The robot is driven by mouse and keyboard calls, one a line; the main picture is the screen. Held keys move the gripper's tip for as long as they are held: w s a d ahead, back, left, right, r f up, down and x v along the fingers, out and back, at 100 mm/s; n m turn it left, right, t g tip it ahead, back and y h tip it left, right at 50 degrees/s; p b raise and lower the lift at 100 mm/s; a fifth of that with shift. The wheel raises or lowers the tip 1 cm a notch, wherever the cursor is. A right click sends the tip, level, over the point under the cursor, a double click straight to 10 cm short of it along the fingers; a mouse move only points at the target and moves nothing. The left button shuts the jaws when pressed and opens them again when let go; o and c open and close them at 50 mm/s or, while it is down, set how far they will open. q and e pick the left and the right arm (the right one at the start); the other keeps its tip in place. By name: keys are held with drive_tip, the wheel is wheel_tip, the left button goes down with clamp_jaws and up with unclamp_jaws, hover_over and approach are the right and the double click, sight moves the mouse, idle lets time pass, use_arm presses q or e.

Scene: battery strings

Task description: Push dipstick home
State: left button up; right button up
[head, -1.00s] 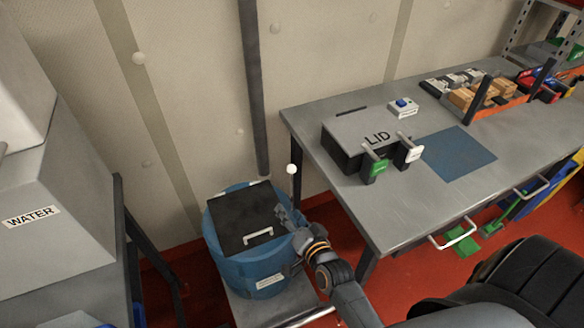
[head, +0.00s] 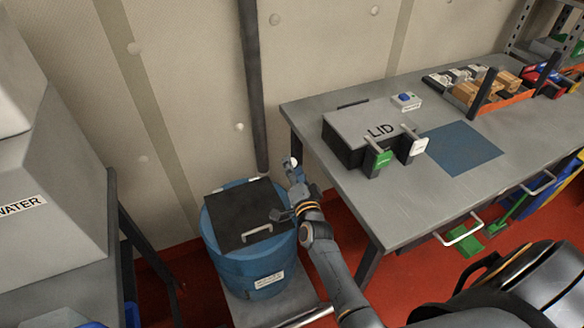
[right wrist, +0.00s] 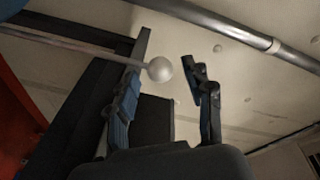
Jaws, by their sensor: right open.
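The dipstick shows as a white ball knob (head: 294,161) on a thin rod at the right rim of the blue drum (head: 255,267). In the right wrist view the knob (right wrist: 159,69) lies between the two fingers, close to the left one, with its rod running off to the left. My right gripper (head: 286,192) is open beside the drum's right rim, just below the knob; it also shows open in the right wrist view (right wrist: 166,83). The lower rod is hidden behind my gripper in the head view. My left gripper is not in view.
A black hatch (head: 243,212) with a pale handle covers the drum's top. A dark vertical pipe (head: 254,85) stands behind it. The grey workbench (head: 405,210) is close on the right, carrying a box marked LID (head: 352,125). A WATER tank (head: 50,185) stands left.

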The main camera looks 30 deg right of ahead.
drive_tip(key=shift+b+x, duration=0.4)
drive_tip(key=shift+x, duration=1.05)
drive_tip(key=shift+c, duration=0.4)
clamp_jaws()
